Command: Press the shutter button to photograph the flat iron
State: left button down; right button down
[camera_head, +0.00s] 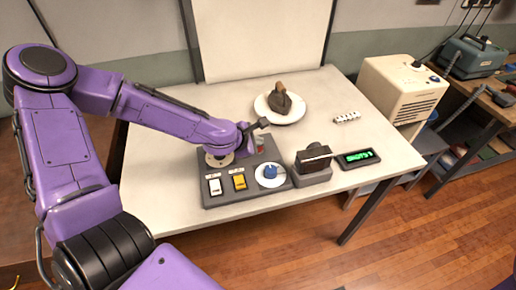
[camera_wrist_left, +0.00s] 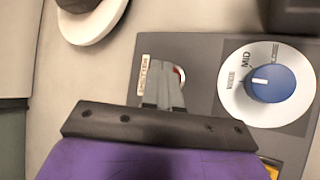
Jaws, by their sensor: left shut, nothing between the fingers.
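The flat iron (camera_head: 281,93), dark with a brown handle, sits on a round white plate (camera_head: 296,117) on the table. A grey control panel (camera_head: 213,200) lies at the table's front. It carries a red button (camera_head: 261,142) behind my left gripper (camera_head: 259,140). In the left wrist view, the shut, empty fingers (camera_wrist_left: 165,75) are over the panel beside a label that seems to read SHUTTER (camera_wrist_left: 143,75). They hide most of the red button (camera_wrist_left: 179,74); I cannot tell whether they touch it. My right gripper is not in view.
The panel also has a white switch (camera_head: 215,186), a yellow switch (camera_head: 239,181) and a blue dial (camera_head: 270,171). A dark camera-like box (camera_head: 315,152) and a green-lit display (camera_head: 360,156) stand to the right. A white backdrop (camera_head: 258,35) rises behind.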

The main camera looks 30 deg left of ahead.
pick_arm(q)
jog(key=shift+f+b, duration=0.3)
jog(key=shift+f, duration=0.15)
dwell(0.6)
jog(key=shift+r+p, duration=0.85)
jog(key=shift+p, duration=0.05)
notch_tip(320, 180, up, 5)
jog(key=p, duration=0.5)
jog(key=shift+r, duration=0.15)
dwell(0.6)
